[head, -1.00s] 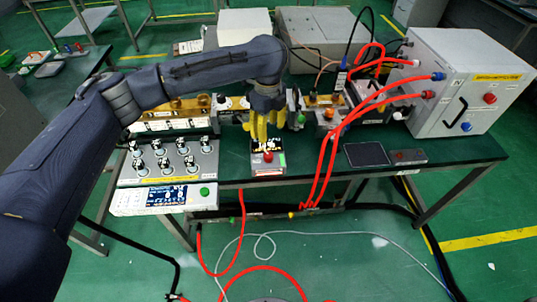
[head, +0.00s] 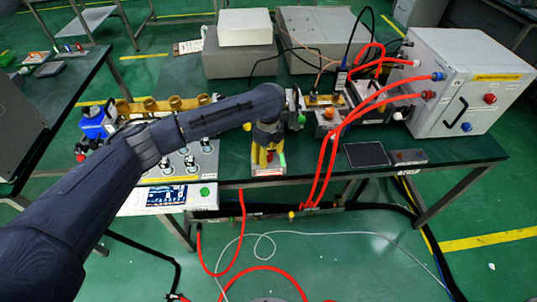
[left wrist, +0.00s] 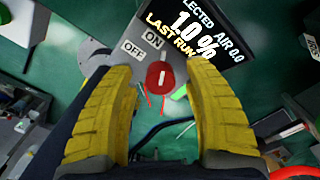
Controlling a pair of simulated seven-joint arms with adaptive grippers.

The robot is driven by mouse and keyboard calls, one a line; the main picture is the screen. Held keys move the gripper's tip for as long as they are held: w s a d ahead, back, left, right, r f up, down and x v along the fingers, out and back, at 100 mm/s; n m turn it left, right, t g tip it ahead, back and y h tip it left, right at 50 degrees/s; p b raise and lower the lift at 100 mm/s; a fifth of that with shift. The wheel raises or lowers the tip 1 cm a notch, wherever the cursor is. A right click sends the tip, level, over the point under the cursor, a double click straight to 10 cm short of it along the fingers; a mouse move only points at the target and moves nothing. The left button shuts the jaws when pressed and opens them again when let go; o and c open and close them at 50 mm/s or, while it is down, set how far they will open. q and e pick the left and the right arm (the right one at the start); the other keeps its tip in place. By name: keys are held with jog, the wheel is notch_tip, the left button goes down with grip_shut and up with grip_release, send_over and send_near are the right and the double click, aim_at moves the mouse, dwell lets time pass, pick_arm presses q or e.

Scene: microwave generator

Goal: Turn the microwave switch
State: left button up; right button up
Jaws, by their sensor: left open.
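The microwave switch is a red round knob (left wrist: 159,75) with a white line, on a grey panel marked ON and OFF, in the left wrist view. A lit display (left wrist: 205,30) sits beside it. In the head view the small switch unit (head: 268,171) stands at the table's front edge, and my gripper largely covers it. My left gripper (head: 267,163) is over this unit, pointing down. Its yellow fingers are open in the left wrist view (left wrist: 163,78), one on each side of the knob. I see a gap between each finger and the knob.
A panel of several knobs (head: 186,160) is to the left, partly behind my arm. Red cables (head: 328,150) run to a large grey box (head: 455,85) at right. A flat dark pad (head: 367,154) lies on the green table between them.

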pick_arm(q)
jog(key=shift+c, duration=0.4)
grip_shut()
jog(key=shift+n, duration=0.3)
jog(key=n, duration=0.5)
jog(key=shift+n, duration=0.4)
jog(key=n, duration=0.5)
jog(key=shift+d, duration=0.1)
jog(key=shift+n, duration=0.4)
jog(key=shift+o, duration=0.4)
grip_release()
